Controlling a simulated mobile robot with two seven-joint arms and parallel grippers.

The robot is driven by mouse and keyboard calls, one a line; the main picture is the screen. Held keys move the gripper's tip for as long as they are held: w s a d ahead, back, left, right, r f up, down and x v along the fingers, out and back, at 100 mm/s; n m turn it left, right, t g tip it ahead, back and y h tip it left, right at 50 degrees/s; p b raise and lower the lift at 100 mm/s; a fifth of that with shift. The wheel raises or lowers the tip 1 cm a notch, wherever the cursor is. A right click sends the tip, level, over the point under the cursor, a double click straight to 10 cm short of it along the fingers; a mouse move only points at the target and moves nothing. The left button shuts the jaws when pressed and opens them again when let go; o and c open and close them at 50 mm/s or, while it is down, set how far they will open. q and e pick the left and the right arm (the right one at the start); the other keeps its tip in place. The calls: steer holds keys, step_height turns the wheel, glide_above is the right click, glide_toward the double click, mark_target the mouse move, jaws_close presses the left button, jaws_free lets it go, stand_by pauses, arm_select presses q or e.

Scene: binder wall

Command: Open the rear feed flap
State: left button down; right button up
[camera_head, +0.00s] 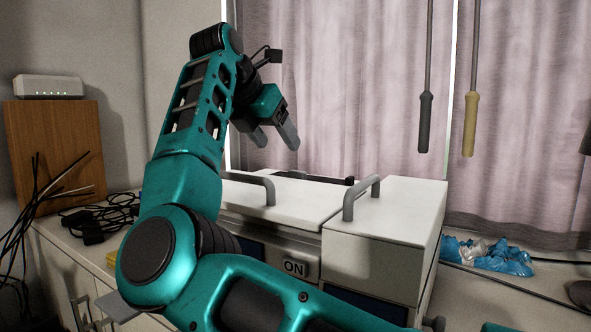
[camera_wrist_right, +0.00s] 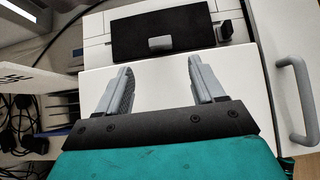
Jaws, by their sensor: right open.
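The white machine (camera_head: 395,217) stands on the counter, with two grey bar handles on top and an "ON" label on its front. At its rear, in the right wrist view, a dark rectangular flap (camera_wrist_right: 185,25) with a small light-grey tab (camera_wrist_right: 160,43) lies flat and looks closed. In the head view only a thin dark strip shows at the machine's back edge. My right gripper (camera_head: 274,136) is raised above the rear of the machine, pointing down. Its fingers (camera_wrist_right: 160,75) are open and empty, apart from the tab. My left gripper is not in view.
A grey bar handle (camera_wrist_right: 293,95) is right of the fingers in the wrist view. Loose black cables (camera_head: 100,215) and a wooden box (camera_head: 55,150) are at left. Two hanging rods (camera_head: 425,120) and crumpled blue plastic (camera_head: 490,257) are at right. A curtain hangs behind.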

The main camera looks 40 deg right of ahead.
mark_target(297, 171)
steer(key=x, duration=1)
steer(key=shift+d+f+b, duration=0.1)
steer(key=shift+b, duration=0.2)
jaws_close()
